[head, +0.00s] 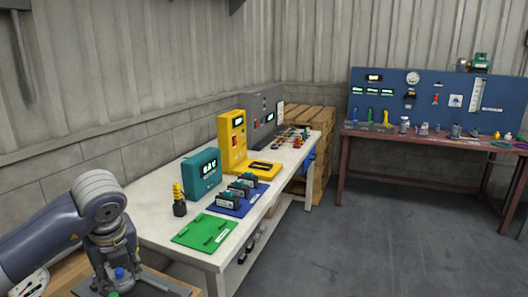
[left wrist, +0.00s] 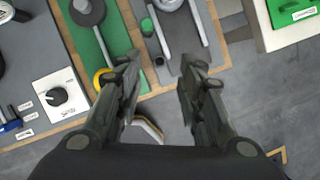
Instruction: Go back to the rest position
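My left arm comes in at the lower left of the head view. My left gripper (head: 112,268) points down over a wood-edged bench there, and its fingertips are hard to make out. In the left wrist view the two dark fingers of the left gripper (left wrist: 160,72) are apart, with nothing between them. The gap lies over the bench's wooden edge (left wrist: 172,88) and the grey floor. My right gripper is in neither view.
A white table (head: 150,229) holds a green mat (head: 205,232), teal box (head: 201,174) and yellow machine (head: 232,140). Below the left gripper are a white knob box (left wrist: 62,100), a green strip (left wrist: 112,35) and metal rails (left wrist: 197,22). Open floor (head: 350,240) lies right.

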